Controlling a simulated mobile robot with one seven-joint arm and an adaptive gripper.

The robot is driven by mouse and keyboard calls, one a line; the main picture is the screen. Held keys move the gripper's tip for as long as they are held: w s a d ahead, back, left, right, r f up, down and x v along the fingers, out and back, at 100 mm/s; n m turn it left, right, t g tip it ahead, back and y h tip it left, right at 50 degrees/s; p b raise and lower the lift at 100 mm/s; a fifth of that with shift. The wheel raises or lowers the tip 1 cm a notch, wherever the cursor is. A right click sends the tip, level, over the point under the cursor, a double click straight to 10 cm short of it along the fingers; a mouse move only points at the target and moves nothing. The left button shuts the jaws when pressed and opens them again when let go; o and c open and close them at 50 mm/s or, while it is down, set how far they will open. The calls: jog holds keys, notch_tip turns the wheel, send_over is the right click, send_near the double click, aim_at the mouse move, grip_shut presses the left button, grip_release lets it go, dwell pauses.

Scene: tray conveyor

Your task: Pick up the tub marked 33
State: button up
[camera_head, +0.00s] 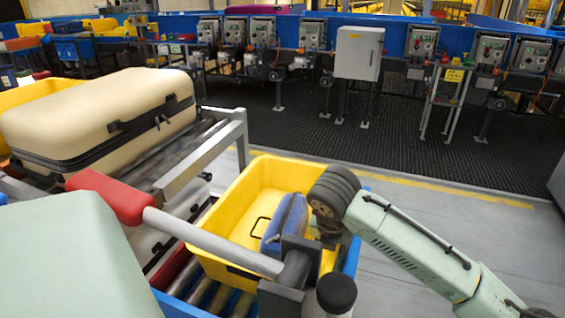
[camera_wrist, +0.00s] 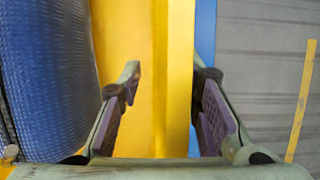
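A yellow tub (camera_head: 238,212) sits on the roller conveyor in the head view, with a blue case (camera_head: 285,222) inside it. No number shows on it, so I cannot tell whether it is marked 33. In the wrist view, my gripper (camera_wrist: 168,82) is open, with pale green fingers and purple pads. The tub's yellow wall and rim (camera_wrist: 174,80) run between the fingers, with gaps visible on both sides. The blue case (camera_wrist: 48,75) is left of the left finger. In the head view the fingers are hidden behind my arm.
A blue conveyor edge (camera_wrist: 206,35) runs beside the tub's right side, with grey floor (camera_wrist: 262,85) beyond. A metal rail (camera_head: 205,152) stands between. Floor behind is clear.

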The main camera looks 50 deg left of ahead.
jog(key=w, duration=0.1)
jog(key=w+a, duration=0.1)
jog(key=w, duration=0.1)
jog(key=w+a+p, duration=0.1)
jog(key=shift+w+a+f, duration=0.25)
jog(key=shift+w+f, duration=0.05)
jog(key=shift+f, duration=0.25)
jog(key=shift+c, duration=0.6)
grip_shut()
